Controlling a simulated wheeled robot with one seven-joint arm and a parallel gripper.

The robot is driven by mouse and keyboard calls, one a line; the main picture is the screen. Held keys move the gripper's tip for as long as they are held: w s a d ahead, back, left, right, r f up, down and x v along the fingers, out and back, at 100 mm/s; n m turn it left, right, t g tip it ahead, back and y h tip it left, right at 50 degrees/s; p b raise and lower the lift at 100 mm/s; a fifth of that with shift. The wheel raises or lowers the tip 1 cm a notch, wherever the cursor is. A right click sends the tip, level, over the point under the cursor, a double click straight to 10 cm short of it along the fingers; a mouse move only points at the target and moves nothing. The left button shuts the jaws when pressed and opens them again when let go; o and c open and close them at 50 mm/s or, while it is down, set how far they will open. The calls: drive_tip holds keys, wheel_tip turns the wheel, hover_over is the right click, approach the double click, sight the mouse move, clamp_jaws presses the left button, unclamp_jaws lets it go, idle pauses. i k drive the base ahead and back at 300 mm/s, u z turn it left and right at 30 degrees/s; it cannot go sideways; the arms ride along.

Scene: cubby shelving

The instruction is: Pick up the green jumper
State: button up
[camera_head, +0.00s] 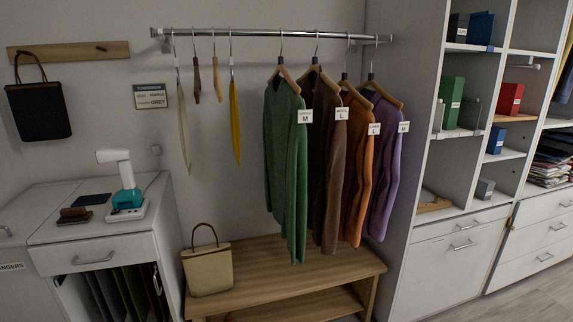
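The green jumper (285,165) hangs on a wooden hanger from the metal rail (215,33), in the middle of the head view. A white tag on it reads M. It is the leftmost of the hanging jumpers and its right side touches or overlaps the brown jumper (326,170). An orange jumper (356,175) and a purple jumper (386,170) hang to the right of the brown one. The green jumper's lower end hangs just above the wooden bench (345,270). My gripper is not in view.
Several thin items, including a yellow one (235,120), hang left on the rail. A beige bag (208,268) stands on the bench's left end. A cabinet (95,245) with a scanner (126,185) stands left. Cubby shelving (400,150) borders the right. A black bag (38,112) hangs at left.

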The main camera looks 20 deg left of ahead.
sight(285, 116)
drive_tip(key=z, duration=0.1)
drive_tip(key=i, duration=0.95)
drive_tip(key=u, duration=1.3)
